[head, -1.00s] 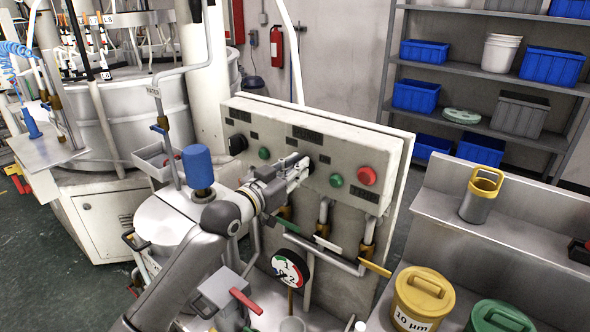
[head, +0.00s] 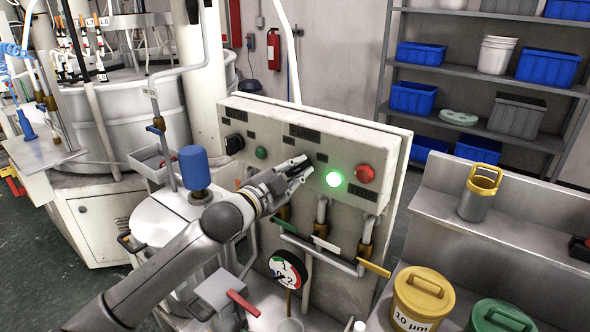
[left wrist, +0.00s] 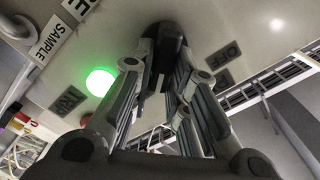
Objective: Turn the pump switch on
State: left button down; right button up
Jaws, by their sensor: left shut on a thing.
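The grey control panel (head: 300,134) stands in the middle of the head view. My left gripper (head: 296,169) is at its front face, beside the brightly lit green lamp (head: 333,179). In the left wrist view my left gripper (left wrist: 168,68) has its fingers on either side of a black switch knob (left wrist: 166,36) and is shut on it. The OFF label (left wrist: 230,53) is right of the knob. A smaller label (left wrist: 70,101), probably ON, is beside the lit green lamp (left wrist: 100,81). In the head view my fingers hide the knob. My right gripper is not in view.
A red button (head: 365,174) is right of the lit lamp. Another black knob (head: 234,144) and an unlit green button (head: 261,153) are at the panel's left. A gauge (head: 288,270) and pipes sit below. A blue-capped unit (head: 195,168) stands left of the panel.

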pick_arm(q)
jog(key=shift+f+m, duration=0.1)
jog(key=shift+m, duration=0.8)
jog(key=shift+d, duration=0.1)
jog(key=c, duration=1.4)
grip_release()
jog(key=shift+s, duration=0.1)
jog(key=v, duration=1.2)
